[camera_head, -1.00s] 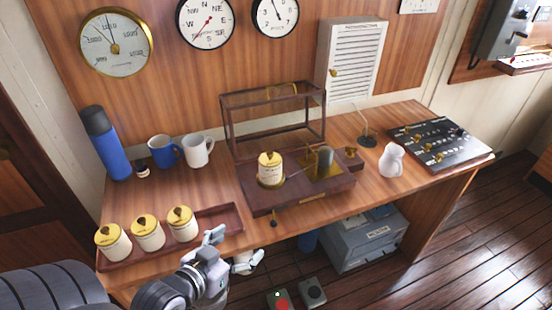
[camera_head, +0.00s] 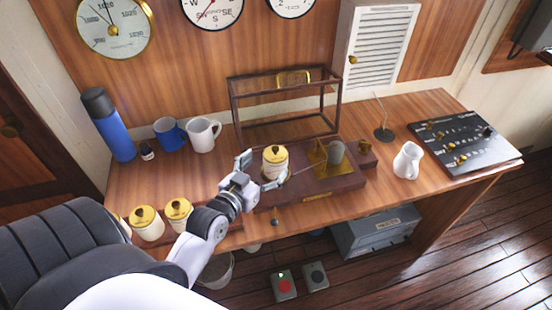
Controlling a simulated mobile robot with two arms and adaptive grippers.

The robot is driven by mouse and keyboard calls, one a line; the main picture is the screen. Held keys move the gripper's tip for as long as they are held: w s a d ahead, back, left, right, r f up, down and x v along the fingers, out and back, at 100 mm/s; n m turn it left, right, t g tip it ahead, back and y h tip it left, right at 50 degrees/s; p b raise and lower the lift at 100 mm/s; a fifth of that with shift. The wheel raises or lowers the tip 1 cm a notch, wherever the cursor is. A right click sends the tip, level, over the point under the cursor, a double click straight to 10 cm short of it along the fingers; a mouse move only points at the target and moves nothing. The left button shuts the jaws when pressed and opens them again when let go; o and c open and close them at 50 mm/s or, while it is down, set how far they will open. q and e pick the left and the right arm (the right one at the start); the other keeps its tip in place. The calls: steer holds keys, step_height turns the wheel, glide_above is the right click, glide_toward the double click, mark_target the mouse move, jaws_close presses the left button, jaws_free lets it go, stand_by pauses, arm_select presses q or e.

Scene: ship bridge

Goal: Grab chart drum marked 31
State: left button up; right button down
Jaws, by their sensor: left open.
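A cream chart drum (camera_head: 275,163) with a yellow top and dark knob stands upright on the wooden barograph base (camera_head: 330,187). Its label is too small to read. My left gripper (camera_head: 259,171) is open at the drum's left side, one finger behind left and the other at its front. I cannot tell whether they touch it. Similar drums, one at the left (camera_head: 147,224) and one beside it (camera_head: 179,213), stand at the table's front left. Another is mostly hidden behind my arm. No number is readable on any. My right gripper is out of view.
The open glass-framed cover (camera_head: 285,106) rises behind the drum. A grey cylinder (camera_head: 336,152) and brass parts sit right of it. A blue mug (camera_head: 170,134), white mug (camera_head: 202,135) and blue flask (camera_head: 110,126) stand at left. A white jug (camera_head: 407,160) and control panel (camera_head: 465,146) are at right.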

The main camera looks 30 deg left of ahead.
mark_target(274, 155)
arm_select(q)
steer(key=shift+w, duration=0.5)
steer(key=shift+w+a+p, duration=0.1)
steer(key=shift+w+p, duration=0.25)
steer(key=shift+w, duration=0.05)
steer(key=p+x, duration=0.1)
steer(key=x, duration=0.2)
steer(key=shift+w, duration=0.3)
steer(key=shift+w+a+f+p, duration=0.1)
steer(key=shift+w+f+p, duration=0.05)
steer(key=shift+w+p, duration=0.2)
steer(key=shift+c, duration=1.2)
steer(key=c, duration=1.1)
steer(key=shift+c, duration=0.3)
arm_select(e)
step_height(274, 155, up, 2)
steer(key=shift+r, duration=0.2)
